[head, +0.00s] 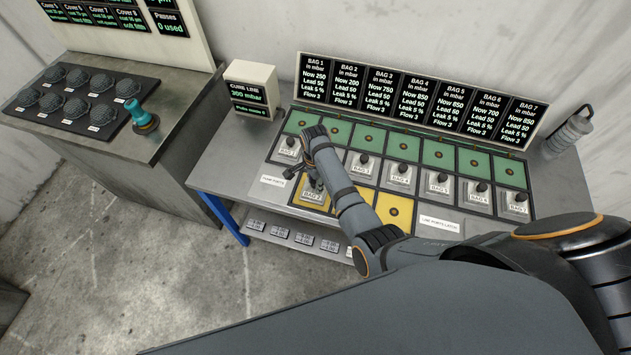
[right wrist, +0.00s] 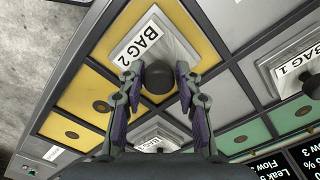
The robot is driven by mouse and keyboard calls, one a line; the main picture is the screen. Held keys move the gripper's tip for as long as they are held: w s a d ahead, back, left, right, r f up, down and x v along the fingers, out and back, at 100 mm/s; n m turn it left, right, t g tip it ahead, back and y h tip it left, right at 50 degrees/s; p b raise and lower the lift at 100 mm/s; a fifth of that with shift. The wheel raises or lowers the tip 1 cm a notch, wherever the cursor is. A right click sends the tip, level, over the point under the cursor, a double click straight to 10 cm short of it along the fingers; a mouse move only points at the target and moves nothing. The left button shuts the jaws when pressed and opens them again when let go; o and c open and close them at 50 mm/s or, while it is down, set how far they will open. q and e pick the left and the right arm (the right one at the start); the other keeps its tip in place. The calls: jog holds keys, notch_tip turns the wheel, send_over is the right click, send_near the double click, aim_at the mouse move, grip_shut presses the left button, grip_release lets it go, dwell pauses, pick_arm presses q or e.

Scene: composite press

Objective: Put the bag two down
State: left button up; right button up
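Bag 2 (head: 313,196) is a square pale metal block with a "BAG 2" label and a black knob. It is at the leftmost of the yellow tiles in the front row; I cannot tell whether it rests there or hangs just above. My right gripper (head: 312,181) is over it. The yellow tile (right wrist: 113,32) shows around the block. My left gripper is not in view.
Bag 1 (head: 287,150) and bag 3 (head: 361,166) stand in the row behind, with more bags to the right. Two other yellow tiles, one at the right (head: 394,210), have no bag. A display board (head: 415,95) stands behind. My right arm crosses the table.

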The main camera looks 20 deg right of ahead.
jog(key=shift+o, duration=1)
jog(key=shift+d, duration=0.1)
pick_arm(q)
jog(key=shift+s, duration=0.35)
pick_arm(e)
jog(key=shift+r, duration=0.25)
notch_tip(320, 180, up, 7)
jog(key=p, duration=0.7)
jog(key=shift+f, duration=0.1)
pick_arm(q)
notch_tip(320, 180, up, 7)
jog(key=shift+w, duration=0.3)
pick_arm(e)
jog(key=shift+r, duration=2.55)
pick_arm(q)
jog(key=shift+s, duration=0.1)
